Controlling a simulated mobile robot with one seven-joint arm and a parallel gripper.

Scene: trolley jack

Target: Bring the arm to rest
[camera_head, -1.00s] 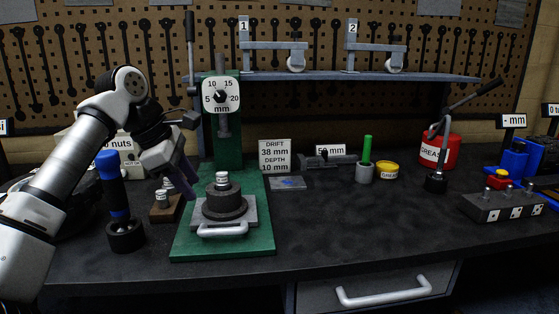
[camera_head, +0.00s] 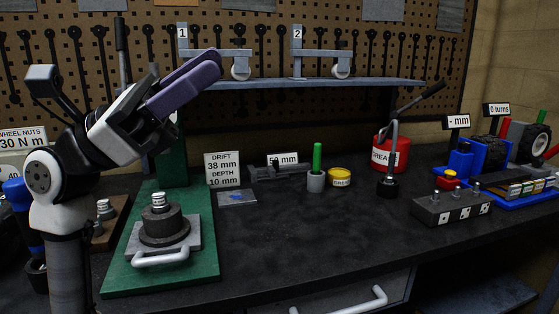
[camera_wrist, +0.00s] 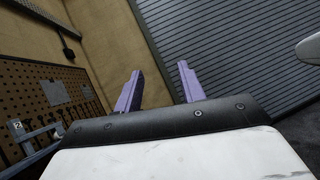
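My arm is raised at the left of the head view, its white and black links bent at the elbow. My gripper (camera_head: 213,62) points up and to the right, in front of the pegboard and above the green press base (camera_head: 115,273). Its purple fingers also show in the wrist view (camera_wrist: 159,68), spread apart with nothing between them. It is well clear of the bench top. The arm hides most of the press column and its dial.
A dark ring part with a metal stud (camera_head: 165,226) sits on the press plate. A shelf (camera_head: 300,84) with two numbered brackets is right of my gripper. A red grease tin (camera_head: 383,154) and a dice-marked block (camera_head: 452,208) stand farther right. The bench middle is clear.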

